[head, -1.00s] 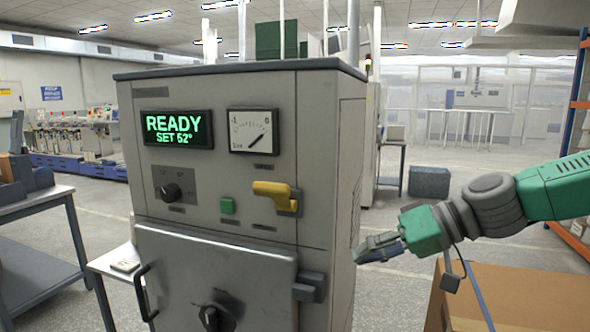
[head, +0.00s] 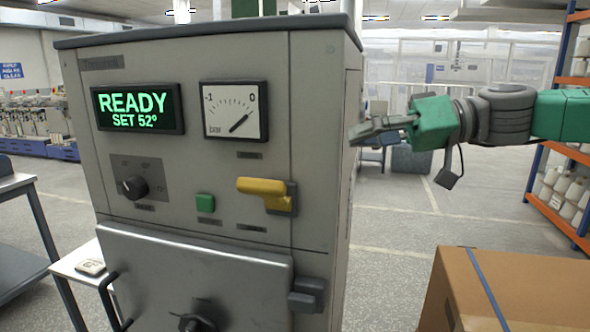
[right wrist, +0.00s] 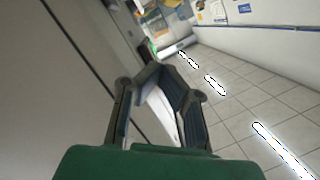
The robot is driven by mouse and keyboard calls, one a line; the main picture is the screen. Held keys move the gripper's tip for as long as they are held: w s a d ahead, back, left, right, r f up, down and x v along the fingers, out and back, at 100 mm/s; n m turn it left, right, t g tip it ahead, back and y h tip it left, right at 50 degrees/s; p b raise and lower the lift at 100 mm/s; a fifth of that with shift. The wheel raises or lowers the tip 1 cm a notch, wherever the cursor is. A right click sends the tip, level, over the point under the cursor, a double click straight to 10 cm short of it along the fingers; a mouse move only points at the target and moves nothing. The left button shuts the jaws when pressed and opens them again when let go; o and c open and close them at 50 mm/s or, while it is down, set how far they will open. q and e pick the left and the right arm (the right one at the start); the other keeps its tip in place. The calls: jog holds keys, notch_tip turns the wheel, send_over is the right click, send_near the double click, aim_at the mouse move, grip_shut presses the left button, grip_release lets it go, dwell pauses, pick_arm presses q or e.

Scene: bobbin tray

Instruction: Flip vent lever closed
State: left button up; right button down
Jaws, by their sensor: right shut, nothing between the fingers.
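In the right wrist view the gripper's fingers (right wrist: 163,90) show beside a grey panel, and the lever is not in that view. My left gripper is not in view.
The display (head: 137,106) reads READY, SET 52°. A gauge (head: 235,110), a black knob (head: 133,187) and a green button (head: 205,203) are on the cabinet front. A door with a handle (head: 115,300) is below. A cardboard box (head: 520,285) stands at the lower right.

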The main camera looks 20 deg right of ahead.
send_over(269, 194)
jog(key=w+d, duration=0.4)
jog(key=shift+s+d+f, duration=0.1)
jog(key=shift+d+f, duration=0.1)
jog(key=shift+f, duration=0.65)
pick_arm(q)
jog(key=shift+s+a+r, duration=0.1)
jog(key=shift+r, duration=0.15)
pick_arm(e)
jog(key=s+f, duration=0.2)
jog(key=f, duration=0.1)
jog(key=shift+s+a, duration=0.1)
jog(key=shift+s, duration=0.05)
jog(key=shift+a, duration=0.1)
